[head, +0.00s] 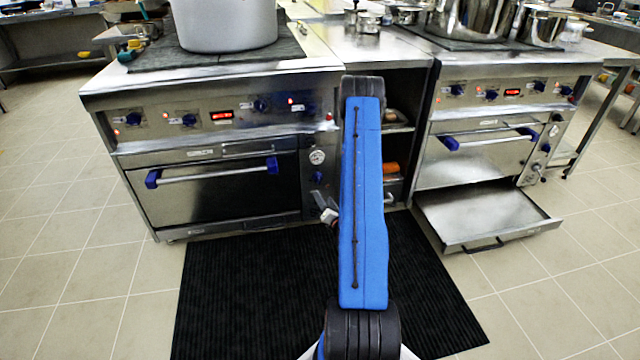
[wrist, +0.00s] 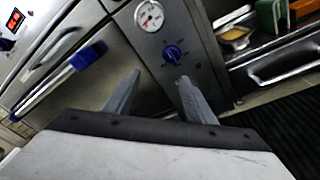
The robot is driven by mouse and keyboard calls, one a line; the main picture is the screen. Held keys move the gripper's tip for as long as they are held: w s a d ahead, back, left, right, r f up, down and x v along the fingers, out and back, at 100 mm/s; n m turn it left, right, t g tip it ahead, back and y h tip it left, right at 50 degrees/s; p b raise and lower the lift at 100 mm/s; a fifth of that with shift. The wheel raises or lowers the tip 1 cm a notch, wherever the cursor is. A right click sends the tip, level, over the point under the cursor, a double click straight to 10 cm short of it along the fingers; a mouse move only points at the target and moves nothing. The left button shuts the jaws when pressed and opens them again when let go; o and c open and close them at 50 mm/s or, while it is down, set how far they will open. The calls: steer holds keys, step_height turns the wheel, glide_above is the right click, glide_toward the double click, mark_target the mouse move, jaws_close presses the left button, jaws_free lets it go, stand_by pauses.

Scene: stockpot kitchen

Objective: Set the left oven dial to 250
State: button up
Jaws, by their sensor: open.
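The left oven (head: 215,185) has a narrow steel panel at the right of its door. The blue dial (head: 318,177) sits on that panel, below a round white gauge (head: 317,157). In the wrist view the blue dial (wrist: 172,54) has small marks around it, too small to read, and I cannot tell its setting. My gripper (head: 328,213) is in front of the left oven, below the dial in the head view. In the wrist view my gripper (wrist: 160,76) is open and empty, its fingertips just below the dial in the picture and apart from it.
The oven door has a handle with blue ends (head: 213,173). Open shelves (head: 397,150) stand right of the panel. The right oven (head: 480,160) has a drawer (head: 488,213) pulled out below. A large pot (head: 225,25) stands on the left stove. A black mat (head: 250,290) covers the floor.

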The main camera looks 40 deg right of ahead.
mark_target(320, 181)
steer(key=s+f+h, duration=0.1)
steer(key=s+f, duration=0.1)
steer(key=s, duration=0.1)
steer(key=shift+n, duration=0.4)
steer(key=x, duration=1.7)
steer(key=shift+d, duration=0.45)
steer(key=shift+c, duration=0.3)
steer(key=c, duration=1)
